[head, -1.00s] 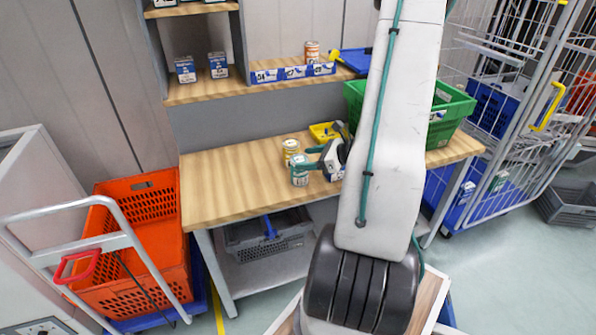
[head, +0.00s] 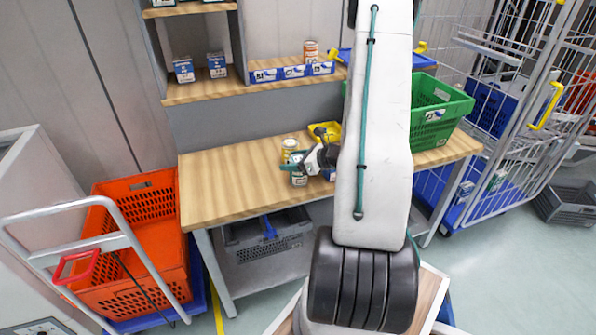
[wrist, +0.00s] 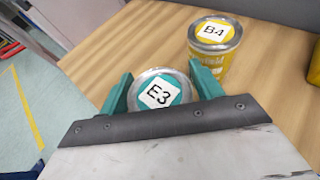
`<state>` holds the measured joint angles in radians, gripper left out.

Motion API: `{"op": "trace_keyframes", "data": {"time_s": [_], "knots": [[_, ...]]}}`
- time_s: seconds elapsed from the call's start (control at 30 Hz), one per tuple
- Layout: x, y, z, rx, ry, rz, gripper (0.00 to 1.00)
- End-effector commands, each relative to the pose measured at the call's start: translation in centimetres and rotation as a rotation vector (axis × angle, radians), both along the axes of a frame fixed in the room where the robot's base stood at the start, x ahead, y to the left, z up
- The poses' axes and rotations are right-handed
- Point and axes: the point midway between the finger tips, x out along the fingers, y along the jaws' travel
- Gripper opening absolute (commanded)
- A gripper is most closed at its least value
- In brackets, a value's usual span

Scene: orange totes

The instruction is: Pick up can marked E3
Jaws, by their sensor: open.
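The can marked E3 (wrist: 159,91) has a teal top with a white label and stands on the wooden table. My gripper (wrist: 160,92) is open in the wrist view, with one teal finger on each side of this can. I cannot tell whether the fingers touch it. In the head view, the can E3 (head: 299,180) shows at the table's front half, partly covered by my gripper (head: 297,165). A yellow can marked B4 (wrist: 215,35) stands just behind it to the right, apart from my right finger; it also shows in the head view (head: 289,146).
A yellow bin (head: 325,130) and a green crate (head: 440,108) stand farther back on the table (head: 225,180). The table's left part is clear. A shelf (head: 205,92) with cans and boxes is above. An orange tote (head: 140,215) stands at left.

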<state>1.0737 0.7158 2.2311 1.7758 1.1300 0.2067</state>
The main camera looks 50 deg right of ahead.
Motion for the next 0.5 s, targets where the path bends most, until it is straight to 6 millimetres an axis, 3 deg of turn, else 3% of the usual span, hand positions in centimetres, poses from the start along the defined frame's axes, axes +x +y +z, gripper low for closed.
{"op": "trace_keyframes", "data": {"time_s": [0.17,0.3,0.33,0.5], "knots": [[-0.01,0.00,0.02,0.000,0.000,0.000,0.65],[-0.01,0.00,0.02,0.000,0.000,0.000,0.26],[-0.02,0.00,0.02,0.000,0.000,0.000,0.21],[-0.01,-0.01,0.06,-0.001,-0.001,0.000,0.21]]}}
